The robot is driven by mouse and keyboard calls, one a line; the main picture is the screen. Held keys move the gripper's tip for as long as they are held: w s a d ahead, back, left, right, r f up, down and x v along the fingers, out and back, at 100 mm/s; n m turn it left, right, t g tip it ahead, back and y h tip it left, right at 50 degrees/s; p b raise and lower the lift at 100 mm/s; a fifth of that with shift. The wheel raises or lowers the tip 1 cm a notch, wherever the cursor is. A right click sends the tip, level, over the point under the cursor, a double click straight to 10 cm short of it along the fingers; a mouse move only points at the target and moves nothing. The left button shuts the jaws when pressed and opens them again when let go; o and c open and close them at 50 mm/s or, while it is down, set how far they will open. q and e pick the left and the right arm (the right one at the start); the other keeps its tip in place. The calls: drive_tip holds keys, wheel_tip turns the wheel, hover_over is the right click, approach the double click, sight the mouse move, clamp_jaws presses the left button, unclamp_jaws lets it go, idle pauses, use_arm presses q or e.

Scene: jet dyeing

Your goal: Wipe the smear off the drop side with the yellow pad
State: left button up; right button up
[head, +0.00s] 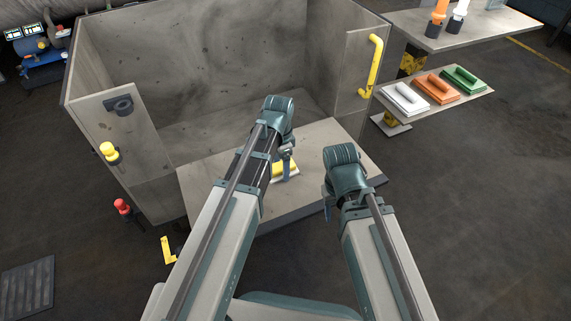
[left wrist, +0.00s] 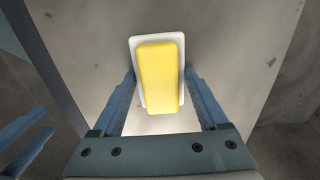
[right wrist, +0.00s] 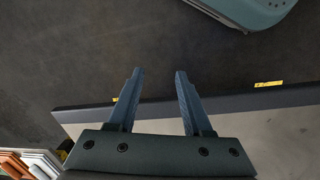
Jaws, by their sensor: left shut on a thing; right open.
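The yellow pad (head: 291,168), a yellow block on a white base, rests on or just over the lowered drop side (head: 347,142); contact is unclear. It also shows in the left wrist view (left wrist: 160,65). My left gripper (head: 286,160) is shut on the yellow block, one finger along each side. The drop side is a pale grey speckled panel lying flat at the front of the open box. I cannot make out a distinct smear; my arm and the pad hide part of the panel. My right gripper (right wrist: 158,72) is open and empty near the panel's front right edge.
Grey box walls (head: 200,60) stand behind and left. A yellow handle (head: 374,65) is on the right post. A shelf at right holds white (head: 405,98), orange (head: 437,88) and green (head: 464,79) pads. Yellow and red knobs (head: 122,206) are at left. Dark floor in front is mostly clear.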

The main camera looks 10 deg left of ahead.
use_arm(q)
drive_tip(key=shift+s+a, duration=0.7)
drive_tip(key=shift+a, duration=0.25)
drive_tip(key=shift+r, duration=0.1)
wheel_tip(320, 180, up, 6)
drive_tip(key=p, duration=0.6)
drive_tip(key=shift+w, duration=0.15)
wheel_tip(320, 180, up, 3)
drive_tip(key=p, duration=0.3)
